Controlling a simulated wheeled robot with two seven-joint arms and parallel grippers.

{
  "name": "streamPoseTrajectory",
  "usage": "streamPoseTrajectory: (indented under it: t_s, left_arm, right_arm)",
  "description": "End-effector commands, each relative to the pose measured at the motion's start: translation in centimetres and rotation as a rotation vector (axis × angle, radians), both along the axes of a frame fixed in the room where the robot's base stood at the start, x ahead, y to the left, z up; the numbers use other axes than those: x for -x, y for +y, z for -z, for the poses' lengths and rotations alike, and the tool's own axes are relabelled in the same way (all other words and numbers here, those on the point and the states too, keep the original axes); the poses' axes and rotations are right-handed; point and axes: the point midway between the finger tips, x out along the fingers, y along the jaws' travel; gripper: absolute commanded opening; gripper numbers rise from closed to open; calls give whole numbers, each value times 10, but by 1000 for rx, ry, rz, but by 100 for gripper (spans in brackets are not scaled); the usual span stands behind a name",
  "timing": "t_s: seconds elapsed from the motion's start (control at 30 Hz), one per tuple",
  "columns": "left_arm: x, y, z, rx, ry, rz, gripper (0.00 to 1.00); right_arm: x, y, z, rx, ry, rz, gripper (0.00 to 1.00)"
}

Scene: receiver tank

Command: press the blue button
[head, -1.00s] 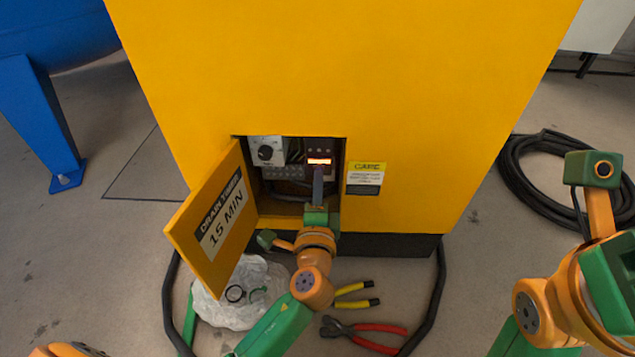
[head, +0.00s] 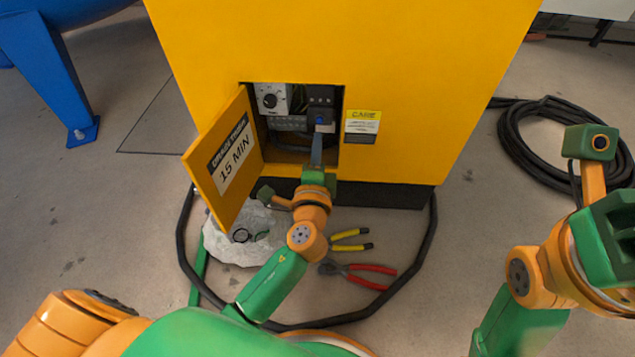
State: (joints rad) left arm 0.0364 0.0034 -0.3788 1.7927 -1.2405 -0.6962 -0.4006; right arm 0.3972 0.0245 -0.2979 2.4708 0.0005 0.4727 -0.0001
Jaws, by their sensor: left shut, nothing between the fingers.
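The blue button (head: 320,120) is a small blue spot on a dark module (head: 321,97) inside the open compartment of the yellow cabinet. My left gripper (head: 317,138) is shut and empty, with its narrow grey fingers pointing up into the compartment. In the picture its fingertips lie just below the button; I cannot tell whether they touch it. My right arm stands at the right, but its fingers are not in view.
A timer dial (head: 269,101) sits left of the module. The compartment door (head: 225,160) hangs open at left. A coiled hose (head: 518,150) lies at right.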

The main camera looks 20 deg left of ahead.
Motion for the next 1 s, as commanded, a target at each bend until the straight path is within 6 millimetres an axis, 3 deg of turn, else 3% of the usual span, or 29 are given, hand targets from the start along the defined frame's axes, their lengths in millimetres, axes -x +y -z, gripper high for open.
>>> streamPoseTrajectory:
  t_s: [0.43,0.87,0.97,1.0]
  left_arm:
    - [73,-21,1,1,5,2,0]
    - [81,-24,1,2,3,1,0]
    - [80,-25,0,13,34,12,0]
    - [80,-27,1,25,61,23,0]
  right_arm:
    - [-12,0,3,0,56,-4,50]
    - [-12,0,4,1,59,-3,50]
    - [-29,3,-5,13,113,5,50]
    - [-44,6,-11,25,163,11,50]
